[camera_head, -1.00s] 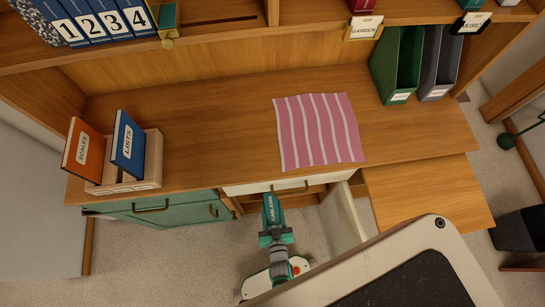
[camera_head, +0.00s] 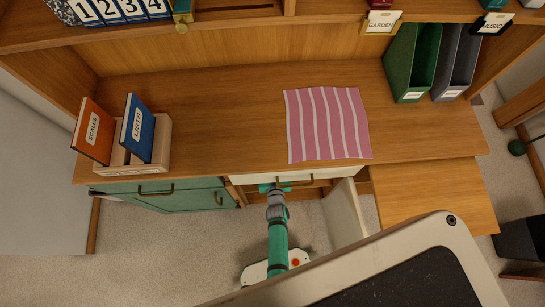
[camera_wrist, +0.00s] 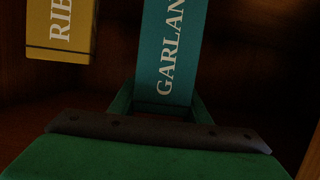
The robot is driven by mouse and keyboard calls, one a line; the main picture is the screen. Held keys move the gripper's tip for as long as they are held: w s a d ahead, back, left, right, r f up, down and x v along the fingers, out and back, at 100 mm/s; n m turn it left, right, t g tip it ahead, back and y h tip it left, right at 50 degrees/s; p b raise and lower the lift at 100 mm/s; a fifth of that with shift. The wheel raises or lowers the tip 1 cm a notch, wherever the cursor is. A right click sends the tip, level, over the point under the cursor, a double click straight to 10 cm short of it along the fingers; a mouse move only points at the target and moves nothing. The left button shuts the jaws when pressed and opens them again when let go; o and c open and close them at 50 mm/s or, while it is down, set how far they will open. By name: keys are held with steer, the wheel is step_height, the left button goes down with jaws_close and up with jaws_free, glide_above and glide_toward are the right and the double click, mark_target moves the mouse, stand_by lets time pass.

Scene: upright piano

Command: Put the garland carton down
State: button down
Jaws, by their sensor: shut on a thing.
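The garland carton (camera_wrist: 170,55) is teal with white lettering that reads "GARLAN" before the picture edge cuts it off. It is between the fingers of my gripper (camera_wrist: 160,105) in the wrist view, and the gripper is shut on it. In the head view my gripper (camera_head: 277,187) reaches under the desk's front edge, into the open space below the white drawer front (camera_head: 285,175). The carton is hidden there in the head view.
A yellow carton (camera_wrist: 62,25) marked "RIB" stands just left of the garland carton in the dark wooden compartment. An open cream door (camera_head: 343,212) is right of my arm. A green cabinet (camera_head: 165,195) is on the left. A striped cloth (camera_head: 327,125) lies on the desk.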

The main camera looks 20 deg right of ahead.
steer(key=shift+w+d+f, duration=0.1)
steer(key=shift+w+f, duration=0.1)
steer(key=shift+f, duration=0.65)
steer(key=shift+w+f, duration=0.15)
steer(key=shift+f, duration=0.8)
steer(key=c, duration=1)
jaws_free()
steer(key=s+a+r+y, duration=0.1)
steer(key=s+a+r, duration=0.35)
steer(key=s, duration=0.35)
steer(key=s+a+r, duration=0.3)
steer(key=s+r, duration=0.3)
steer(key=s, duration=0.3)
steer(key=s+a+r+n+y, duration=0.1)
steer(key=s+a+r, duration=0.1)
steer(key=r, duration=0.7)
steer(key=s+a+r+n+t+y, duration=0.1)
steer(key=s+a+r, duration=0.2)
steer(key=r, duration=0.7)
steer(key=s+a+r+n+y, duration=0.1)
steer(key=s+a+r, duration=0.1)
steer(key=s+r, duration=0.3)
steer(key=shift+s+a+r, duration=0.1)
steer(key=shift+r, duration=1.05)
steer(key=shift+a+r, duration=0.1)
steer(key=shift+r, duration=1.05)
